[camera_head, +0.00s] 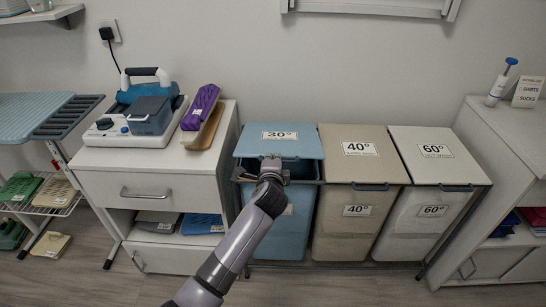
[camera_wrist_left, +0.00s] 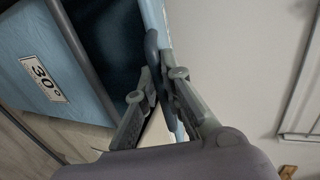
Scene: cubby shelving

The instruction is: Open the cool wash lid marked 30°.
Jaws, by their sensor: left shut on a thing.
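The blue 30° lid (camera_head: 305,149) tops the left bin of a row of three. It is partly raised, with a dark gap under its front edge. The blue 30° bin (camera_head: 284,235) stands below. My left gripper (camera_head: 271,168) is at the lid's front edge, shut on the lid's handle; the arm hides part of the bin front. In the left wrist view the gripper fingers (camera_wrist_left: 165,90) close around the dark blue handle (camera_wrist_left: 153,50). The bin's 30° label (camera_wrist_left: 43,78) and dark inside show there too. My right gripper is not in view.
The beige 40° lid (camera_head: 358,168) and white 60° lid (camera_head: 436,170) are closed, directly right of the blue one. A white cabinet (camera_head: 145,190) with a steam iron (camera_head: 145,100) stands left. Another cabinet (camera_head: 500,150) stands right. A plain wall is behind.

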